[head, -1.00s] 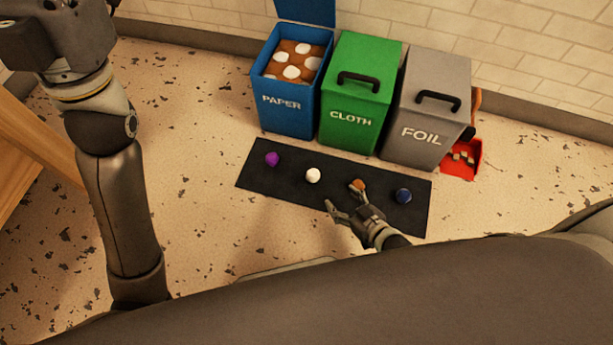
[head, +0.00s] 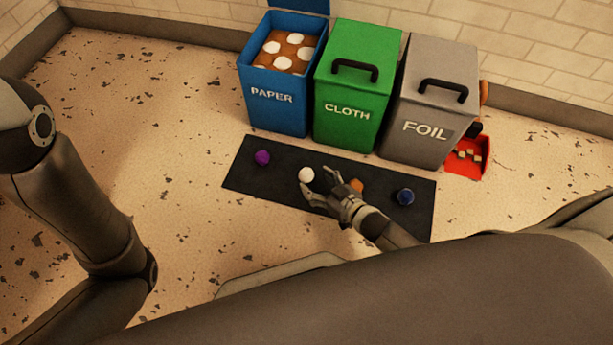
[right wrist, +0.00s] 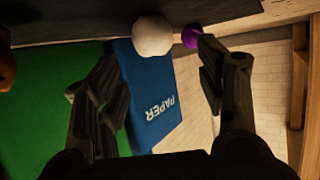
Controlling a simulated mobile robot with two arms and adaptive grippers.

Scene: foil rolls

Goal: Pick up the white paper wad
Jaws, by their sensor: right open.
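The white paper wad (head: 306,174) lies on the dark mat (head: 240,184), second from the left. My right gripper (head: 316,184) is open, with its fingers close to the near right side of the wad. In the right wrist view the wad (right wrist: 153,36) shows ahead, between and beyond the two open fingers (right wrist: 155,75). I cannot tell whether a finger touches it. My left arm (head: 75,195) shows at the left of the head view, but its gripper is out of frame.
A purple wad (head: 262,157), an orange-brown wad (head: 356,185) and a blue wad (head: 405,196) also lie on the mat. Behind it stand the open blue PAPER bin (head: 272,102), green CLOTH bin (head: 345,112) and grey FOIL bin (head: 424,130). A red dustpan (head: 464,165) lies at right.

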